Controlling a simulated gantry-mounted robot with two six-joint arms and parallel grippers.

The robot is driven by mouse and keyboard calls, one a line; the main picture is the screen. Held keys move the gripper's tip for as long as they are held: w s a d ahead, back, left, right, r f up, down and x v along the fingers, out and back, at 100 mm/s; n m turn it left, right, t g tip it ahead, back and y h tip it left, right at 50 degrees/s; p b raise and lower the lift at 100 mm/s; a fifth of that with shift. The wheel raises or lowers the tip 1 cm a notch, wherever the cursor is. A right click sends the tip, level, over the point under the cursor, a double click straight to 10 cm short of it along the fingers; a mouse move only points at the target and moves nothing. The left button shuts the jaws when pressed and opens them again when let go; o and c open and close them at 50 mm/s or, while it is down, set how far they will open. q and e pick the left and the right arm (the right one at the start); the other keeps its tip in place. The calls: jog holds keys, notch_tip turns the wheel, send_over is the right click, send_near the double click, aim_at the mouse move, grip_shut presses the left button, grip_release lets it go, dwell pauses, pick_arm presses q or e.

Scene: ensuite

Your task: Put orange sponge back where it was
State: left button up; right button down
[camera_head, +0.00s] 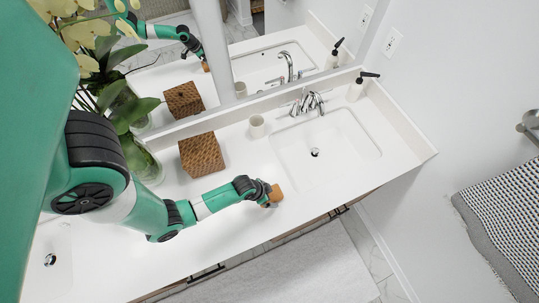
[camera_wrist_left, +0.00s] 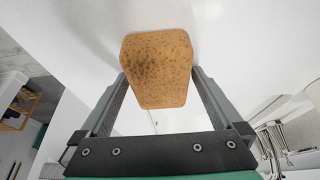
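The orange sponge (camera_head: 276,194) is at the front part of the white counter, left of the sink. My left gripper (camera_head: 270,195) is at it. In the left wrist view the speckled sponge (camera_wrist_left: 158,68) sits between the two fingers of the left gripper (camera_wrist_left: 158,85), which touch or nearly touch its sides. The fingers look closed on it. Whether the sponge rests on the counter or is slightly above it is hard to tell. My right gripper is not in view.
A white sink (camera_head: 326,150) with a chrome faucet (camera_head: 307,102) is to the right. A woven box (camera_head: 201,154), a white cup (camera_head: 257,126), a soap dispenser (camera_head: 358,88) and a plant in a glass vase (camera_head: 147,165) stand along the mirror.

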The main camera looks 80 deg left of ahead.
pick_arm(q)
jog(key=shift+r, duration=0.1)
jog(key=p+v, duration=0.4)
jog(key=v, duration=0.2)
jog(key=shift+s+r+p, duration=0.1)
jog(key=shift+r+p, duration=0.15)
jog(key=shift+p, duration=0.1)
jog(key=shift+s+d+f+b, duration=0.15)
jog(key=shift+s+f+b, duration=0.3)
jog(key=shift+s, duration=0.15)
jog(key=shift+s+d+f+b, duration=0.15)
jog(key=shift+s+f+b, duration=0.25)
jog(key=shift+s, duration=0.2)
jog(key=s, duration=0.2)
jog(key=s+d+b, duration=0.1)
jog(key=s, duration=0.4)
jog(key=shift+s+d, duration=0.35)
jog(key=shift+d, duration=0.05)
jog(key=shift+s+d+r, duration=0.2)
jog(key=shift+s, duration=0.4)
